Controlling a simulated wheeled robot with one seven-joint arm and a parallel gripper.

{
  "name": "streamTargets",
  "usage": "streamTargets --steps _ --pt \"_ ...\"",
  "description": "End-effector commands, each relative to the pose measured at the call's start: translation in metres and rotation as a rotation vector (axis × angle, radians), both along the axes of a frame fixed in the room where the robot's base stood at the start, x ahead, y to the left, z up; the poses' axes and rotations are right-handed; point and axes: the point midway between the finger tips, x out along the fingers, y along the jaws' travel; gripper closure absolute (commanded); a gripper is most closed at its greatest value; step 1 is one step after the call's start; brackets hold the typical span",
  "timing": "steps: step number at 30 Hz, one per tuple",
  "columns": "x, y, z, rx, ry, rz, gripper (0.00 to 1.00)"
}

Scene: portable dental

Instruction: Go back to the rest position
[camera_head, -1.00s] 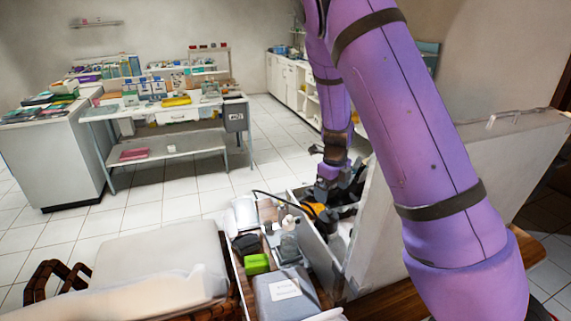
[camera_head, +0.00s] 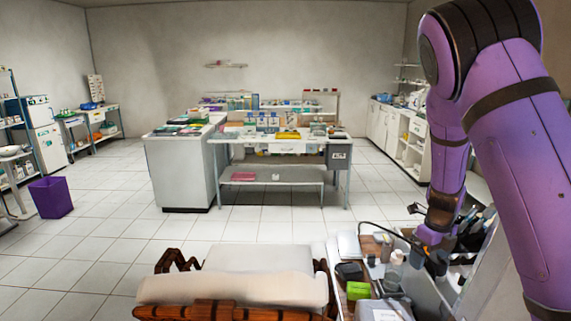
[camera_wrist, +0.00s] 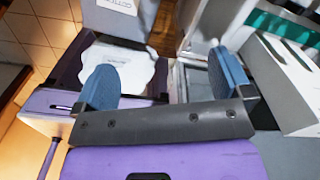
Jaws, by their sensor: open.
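My purple arm comes down the right side of the head view, and my gripper (camera_head: 438,258) is low over the open case (camera_head: 500,252), partly hidden by the clutter. In the wrist view my gripper (camera_wrist: 165,78) shows two blue pads spread wide apart, with nothing held between them. Beyond the left pad lies a white crumpled sheet (camera_wrist: 130,64) with faint print. A grey box (camera_wrist: 112,14) with upside-down lettering is at the top.
A green box (camera_head: 357,288) and small bottles stand left of the arm. A cushioned chair (camera_head: 240,284) is at front centre. A white bench (camera_head: 285,143) with supplies stands behind. The tiled floor between is clear. A white box (camera_wrist: 285,85) is close to the right pad.

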Motion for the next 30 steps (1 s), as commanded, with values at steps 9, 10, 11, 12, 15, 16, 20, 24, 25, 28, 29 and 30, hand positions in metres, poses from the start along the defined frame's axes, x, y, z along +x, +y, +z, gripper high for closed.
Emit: streamTargets --steps 9,10,11,12,15,16,20,24,25,28,29,30 --pt "-0.008 0.009 0.022 0.044 -0.022 0.133 0.03" --pt "-0.009 0.01 0.024 0.049 -0.024 0.15 0.03" --pt "-0.01 0.011 0.027 0.053 -0.027 0.168 0.03" --pt "-0.012 0.012 0.031 0.061 -0.032 0.193 0.03" --pt "-0.017 0.017 0.042 0.079 -0.046 0.269 0.03" --pt "-0.019 0.018 0.046 0.084 -0.051 0.293 0.03" --pt "-0.029 0.025 0.066 0.109 -0.081 0.428 0.03" --pt "-0.046 0.036 0.099 0.135 -0.136 0.642 0.03" --pt "-0.05 0.038 0.106 0.137 -0.15 0.695 0.03" --pt "-0.067 0.045 0.131 0.139 -0.195 0.874 0.03" --pt "-0.072 0.047 0.138 0.135 -0.209 0.927 0.03" --pt "-0.079 0.049 0.147 0.129 -0.228 1.0 0.03"
